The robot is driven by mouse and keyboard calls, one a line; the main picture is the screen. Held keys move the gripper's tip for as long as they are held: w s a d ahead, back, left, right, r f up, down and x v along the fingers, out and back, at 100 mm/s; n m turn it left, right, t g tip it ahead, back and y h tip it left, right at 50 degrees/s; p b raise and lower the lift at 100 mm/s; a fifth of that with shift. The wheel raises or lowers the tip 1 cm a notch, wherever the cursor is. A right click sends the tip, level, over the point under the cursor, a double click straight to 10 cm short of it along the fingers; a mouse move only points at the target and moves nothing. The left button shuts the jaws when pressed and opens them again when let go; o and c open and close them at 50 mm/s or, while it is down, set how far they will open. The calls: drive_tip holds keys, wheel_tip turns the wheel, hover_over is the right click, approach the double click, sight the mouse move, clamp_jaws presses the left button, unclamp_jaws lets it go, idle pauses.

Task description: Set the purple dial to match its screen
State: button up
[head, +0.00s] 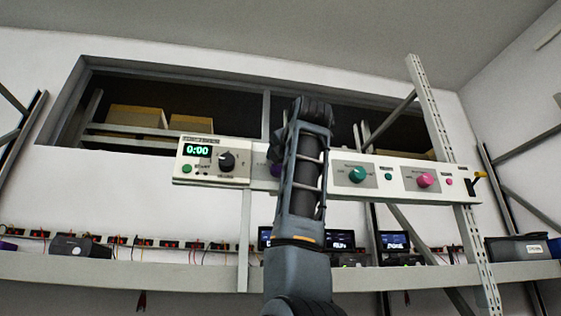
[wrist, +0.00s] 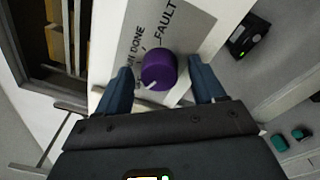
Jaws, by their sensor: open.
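The purple dial (wrist: 158,70) is on a grey label plate (wrist: 190,25) on a pale panel. Its white pointer mark faces the lower left in the wrist view. The printed words DONE and FAULT show beside it, and another label is partly covered. My gripper (wrist: 159,66) is open, with one finger on each side of the dial. I cannot tell whether the fingers touch it. In the head view only a sliver of the purple dial (head: 275,168) shows beside my arm. I cannot tell which screen belongs to the dial.
The panel also carries a green 0:00 display (head: 197,150), a black knob (head: 226,161), a teal dial (head: 357,174) and a pink dial (head: 425,180). A yellow-tipped lever (head: 480,176) is at its right end. Below, a shelf (head: 150,272) holds devices, wires and lit screens (head: 394,240).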

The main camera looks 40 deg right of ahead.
drive_tip(key=c, duration=1.1)
drive_tip(key=shift+o, duration=0.2)
drive_tip(key=shift+f, duration=0.1)
drive_tip(key=m, duration=0.9)
drive_tip(key=shift+w+f+m+h, duration=0.1)
drive_tip(key=shift+m+h, duration=0.2)
drive_tip(key=m, duration=0.4)
drive_tip(key=shift+m+h, duration=0.3)
drive_tip(key=shift+m, duration=0.1)
drive_tip(key=shift+f+m, duration=0.1)
drive_tip(key=shift+m, duration=2)
